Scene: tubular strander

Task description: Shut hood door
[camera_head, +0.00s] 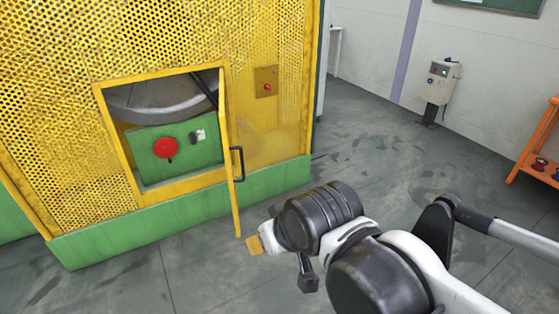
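The yellow hood door (229,140) stands swung open at the right side of a rectangular opening in the perforated yellow hood (60,80). I see the door nearly edge-on, with its lower corner sticking out toward me over the floor. A black handle (238,163) is on its right face. My gripper (256,244) is low, just right of the door's lower corner. Its end shows as a small tan tip beside a white part. The black wrist hides most of it, so its finger opening is unclear. Whether it touches the door is also unclear.
Through the opening show a green panel (180,146) with a red button (166,148) and a grey round machine part (165,97). A green base (150,222) runs under the hood. A grey control post (437,85) and orange rack (540,160) stand right. Floor between is clear.

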